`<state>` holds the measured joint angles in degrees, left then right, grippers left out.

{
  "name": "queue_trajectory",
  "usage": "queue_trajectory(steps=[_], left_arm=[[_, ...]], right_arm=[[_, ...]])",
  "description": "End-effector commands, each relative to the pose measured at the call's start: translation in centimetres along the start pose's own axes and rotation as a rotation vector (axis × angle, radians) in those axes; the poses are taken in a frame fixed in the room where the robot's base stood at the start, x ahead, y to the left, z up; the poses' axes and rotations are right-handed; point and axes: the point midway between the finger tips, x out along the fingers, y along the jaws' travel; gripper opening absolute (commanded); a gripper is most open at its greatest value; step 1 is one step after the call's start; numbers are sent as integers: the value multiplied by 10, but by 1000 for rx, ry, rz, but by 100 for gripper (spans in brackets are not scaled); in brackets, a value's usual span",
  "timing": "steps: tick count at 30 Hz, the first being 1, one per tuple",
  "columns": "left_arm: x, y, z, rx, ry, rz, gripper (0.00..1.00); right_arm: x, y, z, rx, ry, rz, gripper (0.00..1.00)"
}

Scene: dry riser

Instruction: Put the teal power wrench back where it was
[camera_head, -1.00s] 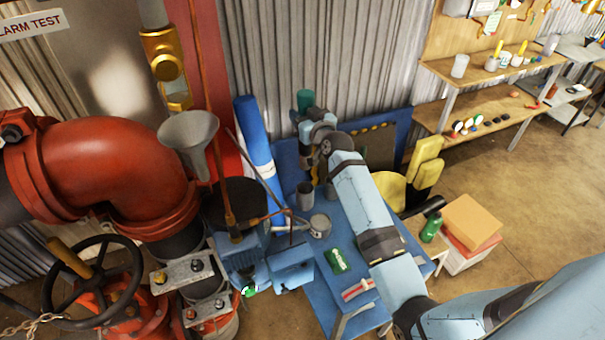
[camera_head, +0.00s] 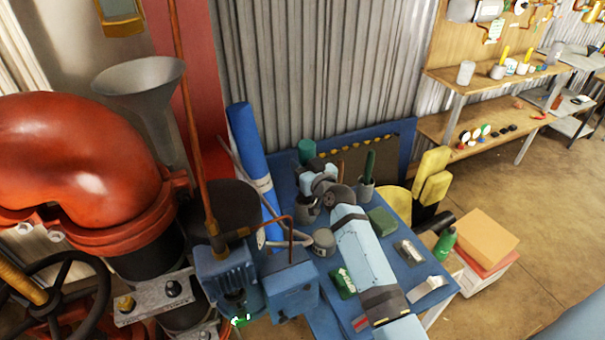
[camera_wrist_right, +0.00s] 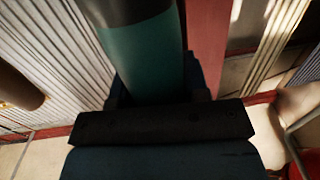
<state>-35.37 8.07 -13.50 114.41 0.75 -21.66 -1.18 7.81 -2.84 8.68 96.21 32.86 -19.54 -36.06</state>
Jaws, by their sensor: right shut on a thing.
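The teal power wrench (camera_head: 306,150) stands roughly upright at my right gripper (camera_head: 316,172), above the back of the blue table. In the right wrist view the wrench (camera_wrist_right: 146,55) is a teal cylinder with a dark upper band, close in front of my right gripper (camera_wrist_right: 155,98). The gripper is shut on it; the fingers are mostly hidden by the dark palm block and the wrench. The lower end of the wrench is hidden in the head view. My left gripper is not in view.
The blue table (camera_head: 293,187) bears a grey cup (camera_head: 306,211), a tin (camera_head: 324,241), a green pack (camera_head: 343,283), a green case (camera_head: 382,220) and a silver can (camera_head: 408,251). A blue roll (camera_head: 250,160) leans at the wall. Red pipework (camera_head: 85,165) fills the left.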

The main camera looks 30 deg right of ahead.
Motion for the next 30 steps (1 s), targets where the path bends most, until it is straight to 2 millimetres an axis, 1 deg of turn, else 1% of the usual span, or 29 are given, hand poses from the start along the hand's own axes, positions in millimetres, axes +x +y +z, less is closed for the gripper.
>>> queue_trajectory(steps=[1, 3, 12, 13, 16, 25, 28, 30], left_arm=[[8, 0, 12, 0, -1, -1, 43], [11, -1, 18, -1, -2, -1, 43], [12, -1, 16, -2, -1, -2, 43], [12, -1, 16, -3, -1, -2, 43], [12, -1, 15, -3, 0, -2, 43], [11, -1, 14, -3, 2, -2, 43], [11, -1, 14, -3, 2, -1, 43], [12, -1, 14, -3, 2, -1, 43]], right_arm=[[-2, 0, 14, 1, 3, 1, 0], [-4, -1, 21, 0, 3, 1, 0], [-6, -1, 22, -1, 1, 1, 0], [-6, -1, 24, 0, -2, 0, 44], [-6, -1, 23, 0, -2, 0, 67], [-7, -1, 23, -1, -1, 0, 67], [-15, -1, 24, -1, -1, 1, 67], [-26, -1, 24, -2, -2, 0, 67]])
